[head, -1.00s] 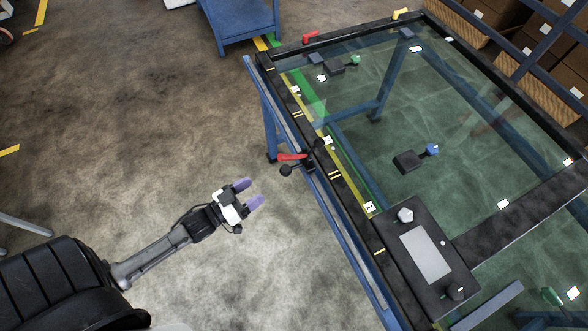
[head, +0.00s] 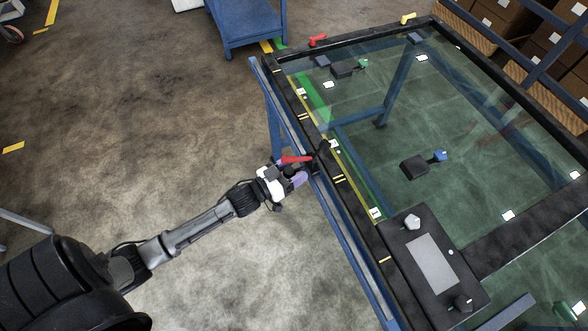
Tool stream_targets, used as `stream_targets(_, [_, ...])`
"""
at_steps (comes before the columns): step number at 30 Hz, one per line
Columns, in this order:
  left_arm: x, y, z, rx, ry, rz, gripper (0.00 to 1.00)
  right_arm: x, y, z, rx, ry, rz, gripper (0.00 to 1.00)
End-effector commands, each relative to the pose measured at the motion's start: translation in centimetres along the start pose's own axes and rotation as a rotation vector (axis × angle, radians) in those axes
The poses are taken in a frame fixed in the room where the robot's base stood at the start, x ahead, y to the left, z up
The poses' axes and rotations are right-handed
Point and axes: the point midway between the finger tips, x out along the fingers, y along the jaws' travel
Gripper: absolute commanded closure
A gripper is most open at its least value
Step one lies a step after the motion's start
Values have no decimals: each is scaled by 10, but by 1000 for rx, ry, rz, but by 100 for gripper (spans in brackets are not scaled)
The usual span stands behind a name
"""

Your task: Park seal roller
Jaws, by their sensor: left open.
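A red-handled tool with dark parts (head: 295,159), which looks like the seal roller, sits at the left edge of the glass-topped trolley (head: 343,185). My left gripper (head: 300,177) is open, with its purple fingers right at the tool, just below the red handle. The gripper partly covers the tool's dark lower part, and I cannot tell whether the fingers touch it. My right gripper is not in view.
A black panel (head: 432,262) with a grey plate and two knobs lies at the trolley's near corner. Black blocks with a blue knob (head: 415,165) and a green knob (head: 345,69) show on the glass. Red (head: 318,40) and yellow (head: 407,19) handles stand at the far edge.

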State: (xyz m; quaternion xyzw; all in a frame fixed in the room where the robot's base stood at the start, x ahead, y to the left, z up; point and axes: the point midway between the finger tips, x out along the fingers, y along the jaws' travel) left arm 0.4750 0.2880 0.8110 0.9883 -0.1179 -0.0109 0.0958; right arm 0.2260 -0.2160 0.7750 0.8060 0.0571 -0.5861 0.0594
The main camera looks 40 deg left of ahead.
Motion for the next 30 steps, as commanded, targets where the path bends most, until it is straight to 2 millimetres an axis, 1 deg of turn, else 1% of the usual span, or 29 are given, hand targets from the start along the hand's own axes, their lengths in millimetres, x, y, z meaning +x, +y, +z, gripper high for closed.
stream_targets(4, [3, 0, 0, 0, -1, 0, 36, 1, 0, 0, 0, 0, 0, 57])
stream_targets(11, [3, 0, 0, 0, -1, 0, 36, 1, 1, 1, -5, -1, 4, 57])
stream_targets(30, [3, 0, 0, 0, -1, 0, 96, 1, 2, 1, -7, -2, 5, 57])
